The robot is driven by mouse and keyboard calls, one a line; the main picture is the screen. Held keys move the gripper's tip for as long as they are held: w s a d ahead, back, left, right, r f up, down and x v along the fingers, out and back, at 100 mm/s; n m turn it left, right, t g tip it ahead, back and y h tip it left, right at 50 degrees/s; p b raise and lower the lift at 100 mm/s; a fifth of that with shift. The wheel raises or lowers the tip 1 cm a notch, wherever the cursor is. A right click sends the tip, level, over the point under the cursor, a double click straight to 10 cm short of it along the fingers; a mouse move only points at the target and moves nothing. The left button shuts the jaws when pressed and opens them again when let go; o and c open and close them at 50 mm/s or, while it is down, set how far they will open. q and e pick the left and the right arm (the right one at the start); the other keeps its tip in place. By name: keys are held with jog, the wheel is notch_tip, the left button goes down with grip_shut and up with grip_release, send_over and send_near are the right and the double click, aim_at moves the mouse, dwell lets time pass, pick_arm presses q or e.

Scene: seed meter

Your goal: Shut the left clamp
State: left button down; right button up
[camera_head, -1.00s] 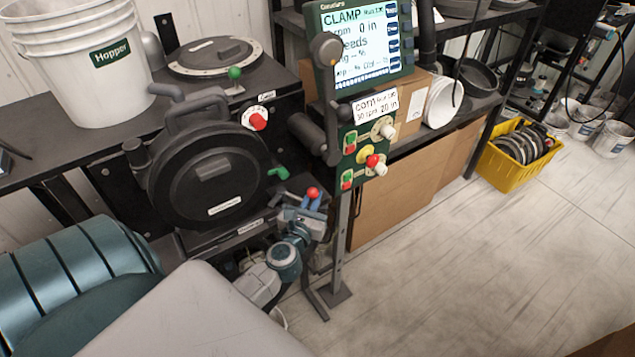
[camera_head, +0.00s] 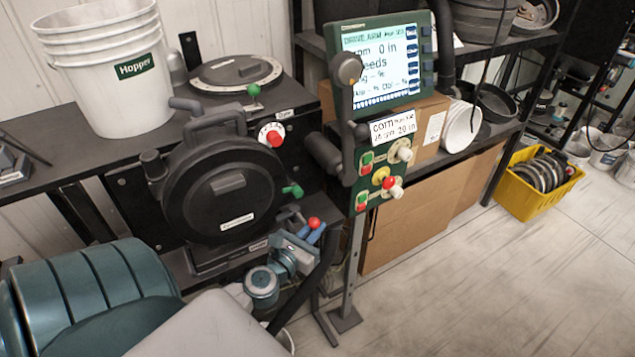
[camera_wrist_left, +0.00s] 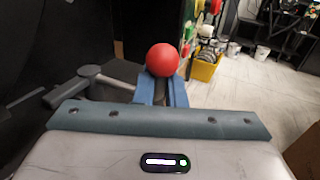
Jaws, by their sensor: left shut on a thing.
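A red ball knob (camera_head: 313,222) tops a lever low at the right of the round black seed meter (camera_head: 222,190). My left gripper (camera_head: 308,233) has its blue fingers shut just below this ball. In the left wrist view, the red ball (camera_wrist_left: 162,60) sticks up past the blue fingertips (camera_wrist_left: 161,92), which hide the lever's stem. Green knobs stand at the meter's top (camera_head: 254,90) and lower right (camera_head: 292,190). I cannot tell from the picture which part is the left clamp. My right gripper is not in view.
A control post with a lit screen (camera_head: 385,60) and buttons stands just right of the meter. A white Hopper bucket (camera_head: 110,85) sits on the black bench at left. A yellow crate (camera_head: 530,200) stands on the open floor at right.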

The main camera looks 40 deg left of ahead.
pick_arm(q)
jog(key=shift+w+r, duration=0.15)
jog(key=shift+r, duration=0.45)
jog(key=c, duration=1.7)
grip_release()
jog(key=shift+a, duration=0.1)
jog(key=shift+o, duration=0.6)
jog(key=shift+a+f, duration=0.1)
jog(key=shift+a, duration=0.15)
jog(key=shift+s+d, duration=0.1)
jog(key=shift+s, duration=0.1)
jog(key=shift+s+d, duration=0.1)
jog(key=shift+d, duration=0.15)
jog(key=shift+a+f, duration=0.15)
jog(key=shift+s+f, duration=0.1)
jog(key=shift+s, duration=0.2)
jog(key=s+d+b, duration=0.1)
jog(key=s+b, duration=0.3)
jog(key=s, duration=0.6)
jog(key=shift+d, duration=0.2)
